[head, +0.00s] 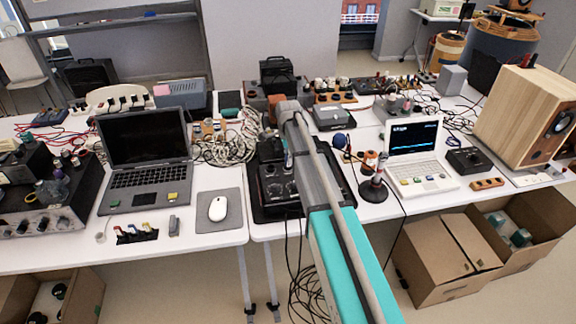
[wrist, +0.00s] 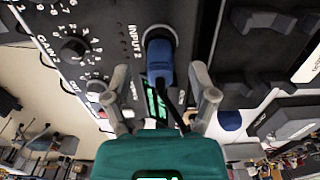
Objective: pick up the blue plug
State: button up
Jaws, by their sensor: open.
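The blue plug (wrist: 160,62) is in the wrist view, with its dark ringed end at a panel spot labelled INPUT 2. The panel belongs to a black box with knobs (wrist: 105,25); this seems to be the black box (head: 272,186) beside my arm in the head view. My gripper (wrist: 160,80) is open, with one grey finger on each side of the plug. I see a gap on both sides, so the fingers appear apart from it. In the head view my arm hides my fingertips, and I cannot make out the plug clearly there.
A laptop (head: 147,150), a white mouse (head: 217,209) on a grey pad and tangled cables (head: 225,148) are left of my arm. A microphone stand (head: 373,188), a white laptop (head: 414,150) and a wooden speaker (head: 530,118) are right. Cardboard boxes (head: 440,260) stand on the floor.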

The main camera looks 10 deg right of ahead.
jog(key=shift+f+b, duration=0.55)
jog(key=shift+f, duration=0.3)
jog(key=shift+c, duration=0.2)
grip_shut()
